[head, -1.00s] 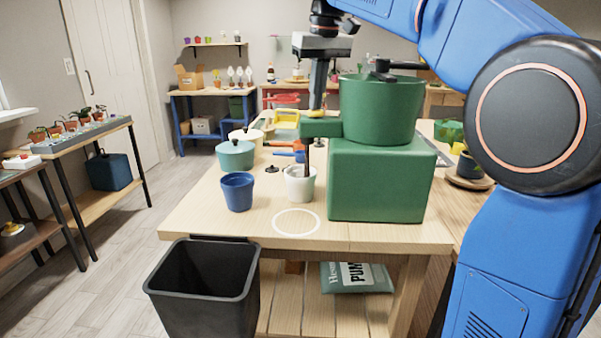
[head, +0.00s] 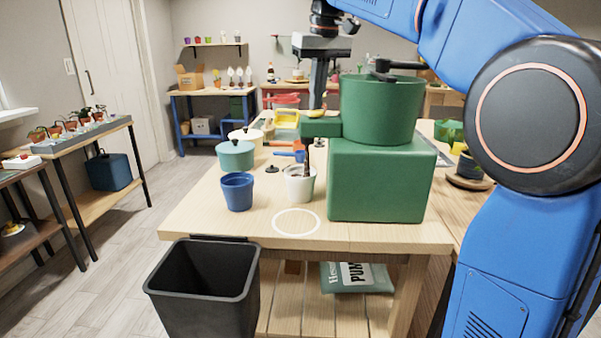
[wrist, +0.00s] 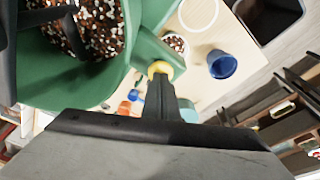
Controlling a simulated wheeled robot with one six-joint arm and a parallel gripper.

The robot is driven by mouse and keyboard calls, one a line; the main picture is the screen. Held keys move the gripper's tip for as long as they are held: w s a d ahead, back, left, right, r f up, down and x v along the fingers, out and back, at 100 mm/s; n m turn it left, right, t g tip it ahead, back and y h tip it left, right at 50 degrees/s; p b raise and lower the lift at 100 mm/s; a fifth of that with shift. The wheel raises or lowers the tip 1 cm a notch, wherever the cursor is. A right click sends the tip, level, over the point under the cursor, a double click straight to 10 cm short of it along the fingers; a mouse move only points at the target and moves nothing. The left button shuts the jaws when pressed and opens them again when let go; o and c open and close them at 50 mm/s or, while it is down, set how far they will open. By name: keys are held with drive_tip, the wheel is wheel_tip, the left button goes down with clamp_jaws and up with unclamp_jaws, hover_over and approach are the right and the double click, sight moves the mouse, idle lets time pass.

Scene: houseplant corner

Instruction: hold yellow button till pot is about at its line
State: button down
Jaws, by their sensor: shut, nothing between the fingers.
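The green dispenser (head: 382,180) stands on the bench, with a hopper on top and a spout block to its left. The yellow button (head: 318,113) sits on top of the spout block and also shows in the wrist view (wrist: 158,68). My gripper (wrist: 160,82) is shut and empty, its tips at the button; I cannot tell how far the button is pressed. The white pot (head: 299,186) stands upright under the spout, with a dark stream of mix above it. Speckled mix shows inside the pot in the wrist view (wrist: 175,42). I cannot make out its line.
A blue pot (head: 238,192) and a teal lidded pot (head: 236,156) stand left of the white pot. A white ring (head: 275,222) is marked on the bare bench front. A black bin (head: 203,285) stands below the front edge. Speckled mix (wrist: 100,25) fills the hopper.

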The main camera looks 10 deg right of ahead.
idle(0.4)
drive_tip(key=shift+w+v, duration=0.25)
drive_tip(key=shift+v, duration=0.95)
drive_tip(key=shift+w+v, duration=0.25)
drive_tip(key=shift+v, duration=1)
drive_tip(key=shift+a+r, duration=0.1)
